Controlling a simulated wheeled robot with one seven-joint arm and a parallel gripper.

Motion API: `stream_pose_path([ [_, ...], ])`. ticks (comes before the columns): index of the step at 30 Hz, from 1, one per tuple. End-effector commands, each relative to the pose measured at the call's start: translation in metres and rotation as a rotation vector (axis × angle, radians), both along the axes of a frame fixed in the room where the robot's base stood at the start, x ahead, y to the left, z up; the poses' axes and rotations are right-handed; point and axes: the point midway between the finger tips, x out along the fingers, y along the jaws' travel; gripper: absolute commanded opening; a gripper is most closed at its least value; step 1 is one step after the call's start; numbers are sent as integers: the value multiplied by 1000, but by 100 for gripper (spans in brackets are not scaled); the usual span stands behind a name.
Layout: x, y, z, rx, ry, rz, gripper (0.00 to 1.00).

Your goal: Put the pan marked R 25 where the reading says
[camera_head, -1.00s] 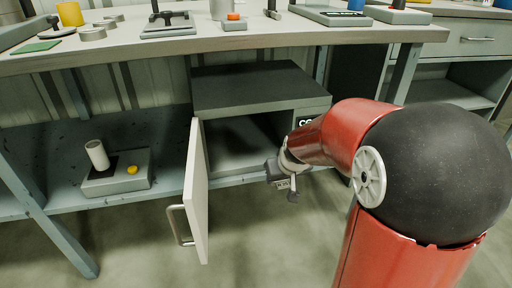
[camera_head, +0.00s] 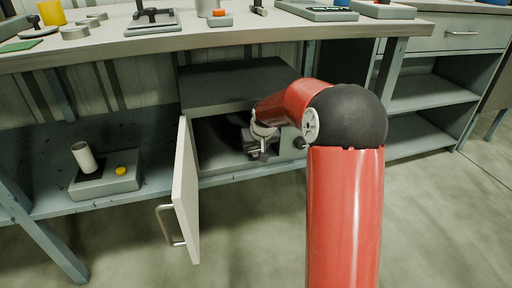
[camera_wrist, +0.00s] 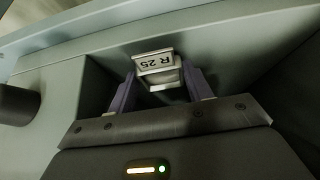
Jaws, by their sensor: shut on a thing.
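The pan marked R 25 (camera_wrist: 157,64) is a small pale piece with a label, seen in the wrist view between my gripper's fingers. My gripper (camera_wrist: 162,84) is shut on it. In the head view my gripper (camera_head: 258,152) is inside the mouth of the open grey cabinet (camera_head: 240,85) under the bench. The pan itself is too small and hidden to make out in the head view. The cabinet's pale door (camera_head: 187,190) stands swung open to the left of the opening.
A grey device with a white cylinder (camera_head: 84,157) and yellow button (camera_head: 121,171) stands on the lower shelf at left. The bench top (camera_head: 200,38) above holds several instruments. A knob (camera_head: 299,143) is on the cabinet front, right of the opening. Cabinet walls are close around my gripper.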

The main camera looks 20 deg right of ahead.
Motion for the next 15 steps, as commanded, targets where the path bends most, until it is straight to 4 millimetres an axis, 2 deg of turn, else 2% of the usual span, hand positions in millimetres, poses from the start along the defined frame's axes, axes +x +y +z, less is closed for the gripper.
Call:
stream_pose_path([
  [10,0,0,-4,0,-1,0,28],
  [11,0,0,-3,0,-1,0,54],
  [15,0,0,-3,0,-1,0,72],
])
